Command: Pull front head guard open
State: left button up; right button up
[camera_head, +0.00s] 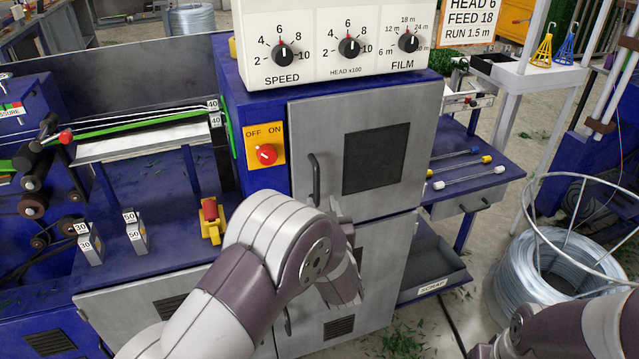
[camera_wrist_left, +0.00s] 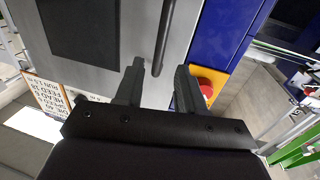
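The front head guard (camera_head: 432,130) is a grey metal door with a dark window (camera_head: 376,158) on the blue machine, and it looks closed. Its black vertical bar handle (camera_head: 313,180) is near the door's left edge. In the left wrist view the handle (camera_wrist_left: 163,35) runs down toward my left gripper (camera_wrist_left: 159,68). The two black fingers are apart, with the handle's end showing in the gap between them. I cannot tell whether they touch it. In the head view my left arm hides the fingers. Only part of my right arm shows at bottom right; its gripper is out of frame.
A red OFF/ON knob (camera_head: 266,154) on a yellow plate is left of the handle; it also shows beside a finger in the left wrist view (camera_wrist_left: 206,88). A lower grey door (camera_head: 385,262) sits below. The scrap tray (camera_head: 432,266) and wire coil (camera_head: 535,275) are at right.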

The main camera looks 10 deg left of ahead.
aim_at(317, 186)
pick_arm(q)
jog(key=x, duration=0.8)
jog(key=shift+w+a, duration=0.15)
jog(key=shift+w, duration=0.2)
grip_shut()
